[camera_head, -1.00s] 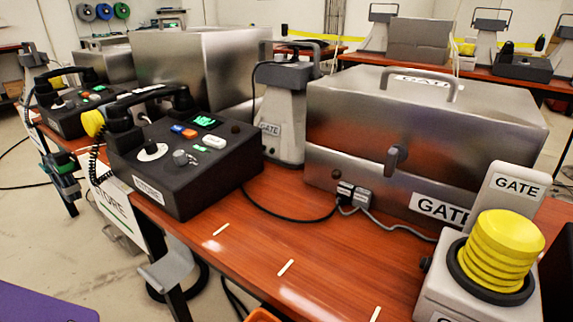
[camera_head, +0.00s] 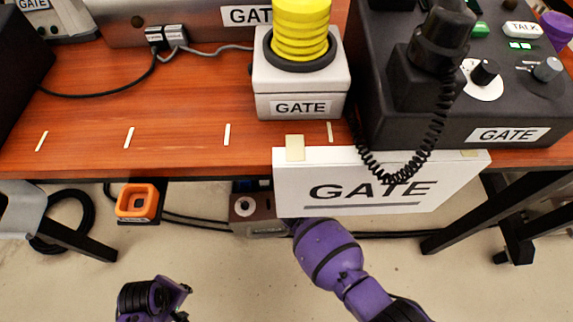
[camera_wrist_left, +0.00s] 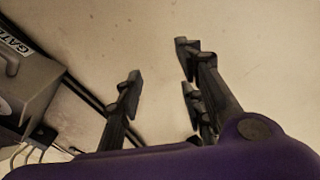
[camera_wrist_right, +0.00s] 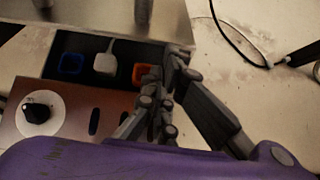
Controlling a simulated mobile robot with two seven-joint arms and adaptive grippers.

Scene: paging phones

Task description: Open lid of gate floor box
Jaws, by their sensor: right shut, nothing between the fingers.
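The gate floor box (camera_head: 247,228) is a grey box on the floor under the table, with a white round dial on top; the white GATE sign partly hides it. In the left wrist view, a grey box with a GATE label (camera_wrist_left: 28,80) is at the left. The right wrist view shows a brownish panel with a black knob (camera_wrist_right: 35,112) and a dark recess holding blue, white and orange parts. My right gripper (camera_wrist_right: 168,72) is shut and empty, its tips over the recess's right end. My left gripper (camera_wrist_left: 160,62) is open and empty, right of the box there.
The red-brown table (camera_head: 190,110) spans above, its front edge over the box. The white GATE sign (camera_head: 350,205) hangs from it, above my right arm. An orange holder (camera_head: 138,202) hangs at the left. Black cables lie on the floor. Open floor is in front.

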